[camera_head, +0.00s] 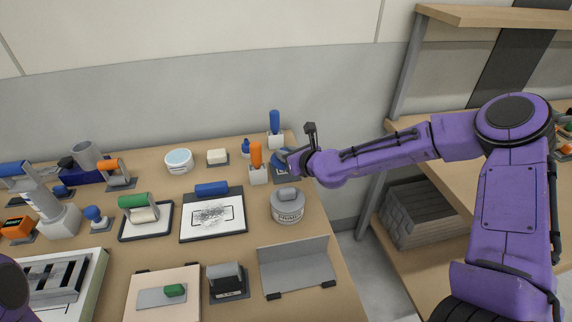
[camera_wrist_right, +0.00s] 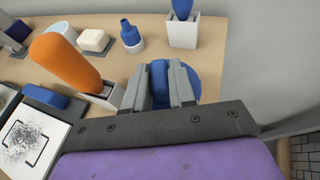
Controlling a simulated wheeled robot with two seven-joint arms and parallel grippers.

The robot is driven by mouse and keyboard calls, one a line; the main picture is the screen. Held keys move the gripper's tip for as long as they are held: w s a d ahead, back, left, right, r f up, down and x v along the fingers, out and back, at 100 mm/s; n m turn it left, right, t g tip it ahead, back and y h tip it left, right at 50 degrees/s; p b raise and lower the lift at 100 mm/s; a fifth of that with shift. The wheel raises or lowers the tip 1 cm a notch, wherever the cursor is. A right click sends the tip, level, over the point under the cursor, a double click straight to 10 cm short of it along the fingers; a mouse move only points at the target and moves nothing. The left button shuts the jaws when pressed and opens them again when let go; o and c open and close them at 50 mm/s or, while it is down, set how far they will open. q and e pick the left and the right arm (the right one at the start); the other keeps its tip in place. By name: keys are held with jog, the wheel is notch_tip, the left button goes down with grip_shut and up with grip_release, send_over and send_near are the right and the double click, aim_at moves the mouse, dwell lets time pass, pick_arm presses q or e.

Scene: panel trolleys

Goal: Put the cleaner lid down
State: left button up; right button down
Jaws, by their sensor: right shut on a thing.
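My right gripper (camera_head: 290,158) is over the back right corner of the bench. In the right wrist view its two grey fingers (camera_wrist_right: 163,88) are shut on the blue knob of a round blue lid (camera_wrist_right: 207,80), which I take as the cleaner lid. The lid also shows in the head view (camera_head: 280,155), partly hidden by the gripper. A dark flat pad (camera_head: 281,177) lies just below the lid; I cannot tell whether they touch. A white round tub (camera_head: 178,160) with a pale blue inside stands farther left. My left gripper is out of view.
An orange-handled tool in a white holder (camera_head: 257,168) stands close left of the gripper. A blue-handled one (camera_head: 275,128) stands behind. A small blue bottle (camera_head: 245,148) is near. A grey PRIME can (camera_head: 288,206) stands in front. The wall is close behind; the bench edge is right.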

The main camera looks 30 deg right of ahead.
jog(key=shift+w+f, duration=0.2)
jog(key=shift+f, duration=0.75)
jog(key=shift+w+f, duration=0.15)
jog(key=shift+f, duration=0.75)
jog(key=shift+s+a+f+b, duration=0.1)
jog(key=shift+s+f+b, duration=0.1)
jog(key=shift+f+b, duration=0.6)
jog(key=c, duration=0.9)
grip_release()
jog(key=shift+c, duration=0.2)
jog(key=shift+s+f, duration=0.1)
